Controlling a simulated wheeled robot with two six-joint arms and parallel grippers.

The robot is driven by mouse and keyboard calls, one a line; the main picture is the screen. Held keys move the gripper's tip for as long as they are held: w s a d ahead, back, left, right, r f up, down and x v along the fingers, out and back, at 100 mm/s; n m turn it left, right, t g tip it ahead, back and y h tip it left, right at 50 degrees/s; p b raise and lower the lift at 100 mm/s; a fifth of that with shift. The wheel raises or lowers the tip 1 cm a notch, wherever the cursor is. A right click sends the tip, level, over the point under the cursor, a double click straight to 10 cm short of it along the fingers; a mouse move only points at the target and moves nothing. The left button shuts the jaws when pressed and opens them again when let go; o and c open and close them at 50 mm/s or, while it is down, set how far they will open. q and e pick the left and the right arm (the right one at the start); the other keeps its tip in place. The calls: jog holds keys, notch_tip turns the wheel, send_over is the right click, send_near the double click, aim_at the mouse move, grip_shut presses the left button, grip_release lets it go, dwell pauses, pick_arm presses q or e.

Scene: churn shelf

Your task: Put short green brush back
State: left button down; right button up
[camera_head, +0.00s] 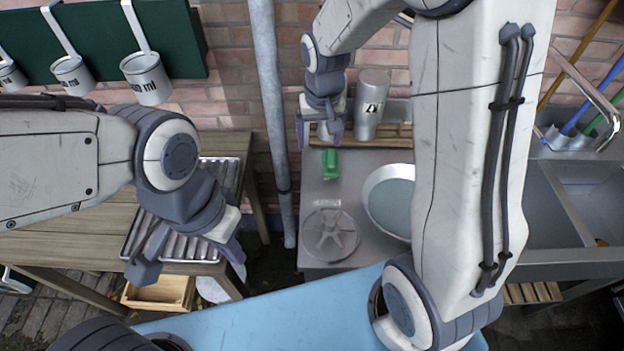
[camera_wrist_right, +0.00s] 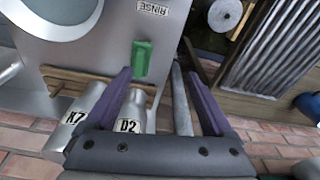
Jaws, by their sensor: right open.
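A short green brush (camera_head: 331,164) lies on the grey metal counter, in front of the wooden rack by the wall. It also shows in the right wrist view (camera_wrist_right: 141,60), beyond my left-hand finger there. My right gripper (camera_head: 320,138) is open and empty, above and behind the brush in the head view; its fingers also show in the right wrist view (camera_wrist_right: 160,80). My left gripper (camera_head: 192,272) is open and empty, low in front of the wooden table with the ribbed metal tray.
A wooden rack (camera_head: 392,129) holds metal canisters (camera_head: 369,104) at the wall. A round basin (camera_head: 389,197) and a wheel-like disc (camera_head: 330,235) are on the counter. A vertical pipe (camera_head: 269,90) stands left of it. Long coloured handles (camera_head: 597,106) stand at far right, beside the sink.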

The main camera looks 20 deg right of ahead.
jog(key=s+a+r+n, duration=0.2)
jog(key=s+a+n, duration=0.1)
jog(key=s, duration=0.5)
jog(key=s+a+r+n+g, duration=0.1)
jog(key=s+a+n, duration=0.2)
jog(key=s, duration=0.5)
jog(key=s+a+r+n+y, duration=0.1)
jog(key=s+a+r+n, duration=0.1)
jog(key=s+a, duration=0.3)
jog(key=s+n, duration=0.1)
jog(key=s, duration=0.2)
jog(key=shift+s+r+g, duration=0.2)
jog(key=shift+r+g, duration=0.1)
jog(key=shift+r, duration=0.05)
jog(key=shift+d, duration=0.15)
